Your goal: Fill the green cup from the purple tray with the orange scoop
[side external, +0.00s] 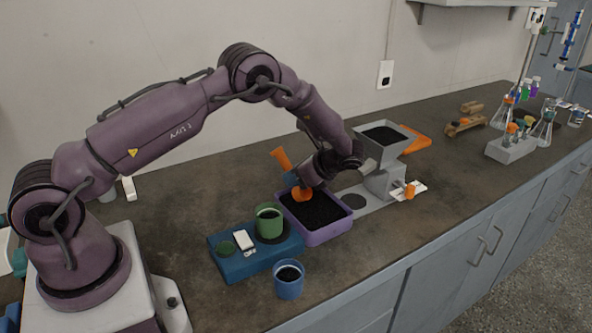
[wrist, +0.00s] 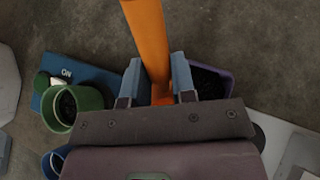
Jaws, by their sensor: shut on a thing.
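My gripper (wrist: 158,85) is shut on the handle of the orange scoop (side external: 281,159); the scoop also fills the middle of the wrist view (wrist: 147,35). The scoop's head is over the purple tray (side external: 330,236), close to the dark grains in it; I cannot tell whether it touches them or carries any. The purple tray also shows in the wrist view (wrist: 229,74), partly behind my gripper. The green cup (side external: 268,226) stands upright on the blue scale left of the tray, with dark grains inside; it also shows in the wrist view (wrist: 91,97).
The blue scale (side external: 228,266) bears a green lid and a white piece. A blue cup (side external: 289,284) with dark grains stands in front. A grey hopper machine (side external: 383,181) stands right of the tray. Glassware (side external: 543,128) is far right. The counter behind the scale is clear.

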